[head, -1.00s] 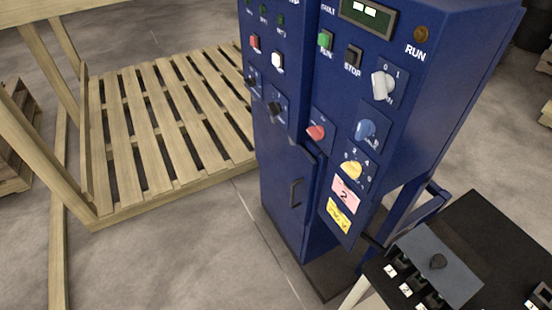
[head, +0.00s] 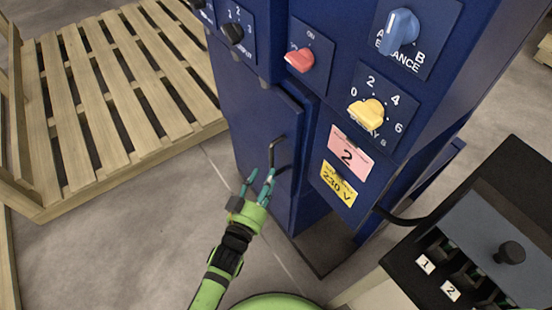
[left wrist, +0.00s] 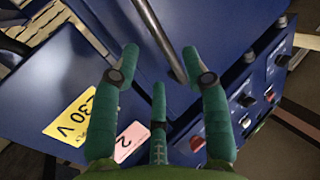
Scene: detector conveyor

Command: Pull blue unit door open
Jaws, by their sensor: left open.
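The blue unit (head: 300,215) stands in the middle of the head view. A dark metal bar handle (head: 277,153) sits upright near the door's right edge. My left gripper (head: 261,178), green with teal fingers, is open at the lower end of the handle. In the left wrist view the handle (left wrist: 158,38) comes in from the top between the spread fingers of the gripper (left wrist: 160,66). I see no finger closed on it. My right gripper is not in view.
A wooden pallet (head: 100,90) lies on the floor to the left. A dark box with numbered switches (head: 480,240) stands at the right front. Red, blue and yellow knobs (head: 366,113) jut out above and right of the door. Bare floor (head: 130,240) lies left of the unit.

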